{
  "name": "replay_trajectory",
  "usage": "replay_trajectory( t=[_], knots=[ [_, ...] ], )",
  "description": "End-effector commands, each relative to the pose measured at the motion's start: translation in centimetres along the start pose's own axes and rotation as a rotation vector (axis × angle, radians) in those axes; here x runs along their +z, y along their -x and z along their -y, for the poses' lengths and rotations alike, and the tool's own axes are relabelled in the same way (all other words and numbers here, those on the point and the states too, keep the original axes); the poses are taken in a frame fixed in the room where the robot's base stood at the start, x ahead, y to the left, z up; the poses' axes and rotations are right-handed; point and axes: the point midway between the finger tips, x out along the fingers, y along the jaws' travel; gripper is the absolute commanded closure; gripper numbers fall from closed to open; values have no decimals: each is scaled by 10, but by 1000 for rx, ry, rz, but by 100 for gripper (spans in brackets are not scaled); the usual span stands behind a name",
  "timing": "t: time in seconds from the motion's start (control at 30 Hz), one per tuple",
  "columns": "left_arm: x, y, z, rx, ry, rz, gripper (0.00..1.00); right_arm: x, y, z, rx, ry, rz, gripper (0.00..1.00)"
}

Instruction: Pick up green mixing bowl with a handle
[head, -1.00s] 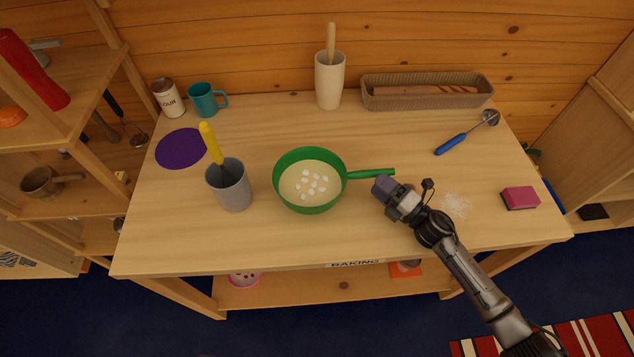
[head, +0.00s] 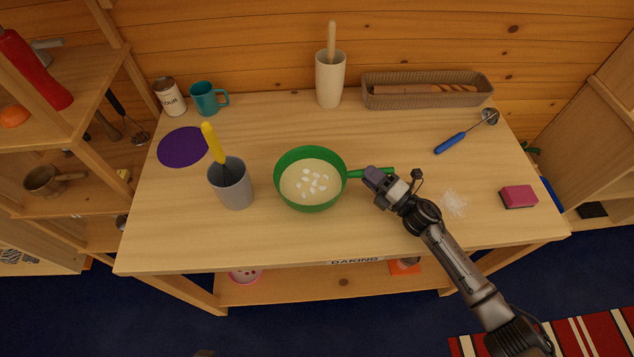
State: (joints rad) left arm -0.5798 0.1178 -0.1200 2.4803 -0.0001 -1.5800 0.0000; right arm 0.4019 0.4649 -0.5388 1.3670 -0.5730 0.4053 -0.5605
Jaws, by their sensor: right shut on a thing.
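The green mixing bowl (head: 296,203) stands upright on the table in the head view, with pale batter and several white pieces inside. Its straight green handle (head: 357,173) points right. My right gripper (head: 372,177) is shut on the handle near its outer part, and its jaws hide a stretch of it; the handle's tip shows just beyond. The bowl appears to rest on the tabletop.
A grey cup (head: 233,187) with a yellow-handled utensil stands close left of the bowl. White powder (head: 454,204), a pink sponge (head: 518,197) and a blue-handled scoop (head: 451,143) lie to the right. A wicker basket (head: 427,101) and beige crock (head: 329,86) stand at the back.

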Motion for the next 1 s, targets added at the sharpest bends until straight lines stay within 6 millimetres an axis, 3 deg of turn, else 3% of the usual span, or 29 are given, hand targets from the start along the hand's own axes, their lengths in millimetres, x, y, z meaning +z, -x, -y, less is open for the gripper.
replay_trajectory(
  t=[0.17, 0.67, 0.87, 1.0],
  knots=[
    [0, 0, -2, 4, 5, 0, 57, 0, 0, 0, -1, 0, 0, 100],
    [0, 0, 1, -3, -4, 1, 57, 1, -1, -4, 3, -1, 0, 100],
    [1, -2, 2, -7, -8, 2, 57, 4, -2, -20, 5, 2, -1, 100],
    [2, -4, 2, -6, -8, 2, 57, 8, -5, -44, 7, 5, -1, 100]
  ],
)
